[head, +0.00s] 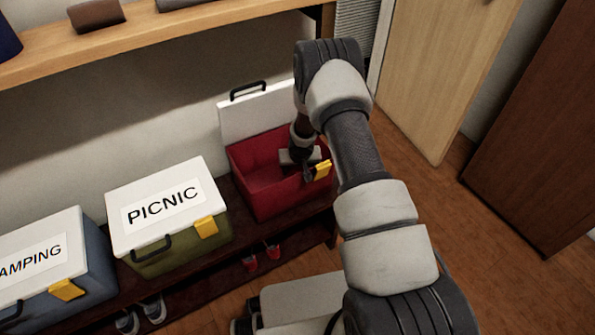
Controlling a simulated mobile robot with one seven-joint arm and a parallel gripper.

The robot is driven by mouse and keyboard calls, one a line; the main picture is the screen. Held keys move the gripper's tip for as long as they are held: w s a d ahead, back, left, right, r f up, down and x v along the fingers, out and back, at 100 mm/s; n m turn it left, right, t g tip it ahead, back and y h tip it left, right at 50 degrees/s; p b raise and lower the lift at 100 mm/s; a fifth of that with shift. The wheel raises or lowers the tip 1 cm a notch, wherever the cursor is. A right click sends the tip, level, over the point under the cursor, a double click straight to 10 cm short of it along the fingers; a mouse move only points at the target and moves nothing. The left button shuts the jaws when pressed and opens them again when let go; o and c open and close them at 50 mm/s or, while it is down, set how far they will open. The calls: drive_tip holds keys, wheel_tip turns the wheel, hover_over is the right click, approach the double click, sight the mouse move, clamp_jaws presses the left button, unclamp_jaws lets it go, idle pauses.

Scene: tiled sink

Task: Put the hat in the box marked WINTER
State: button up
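An open red box (262,187) stands at the right end of a low bench, its white lid (250,112) raised against the wall. No WINTER label shows on the side of the lid facing me. My gripper (308,173) is at the right part of this box, low over or inside its opening, close to the yellow latch (322,170). It is small and partly hidden by my arm, so I cannot tell whether its fingers are open or shut. I cannot make out a hat in the box or at the gripper.
A shut green box marked PICNIC (178,238) and a shut blue box whose label reads AMPING (98,258) stand to the left. A wooden wall shelf (150,35) holds a brown item (96,14). Shoes (154,309) sit under the bench. Floor at right is clear.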

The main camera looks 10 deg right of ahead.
drive_tip(key=shift+f, duration=0.15)
drive_tip(key=o, duration=1.1)
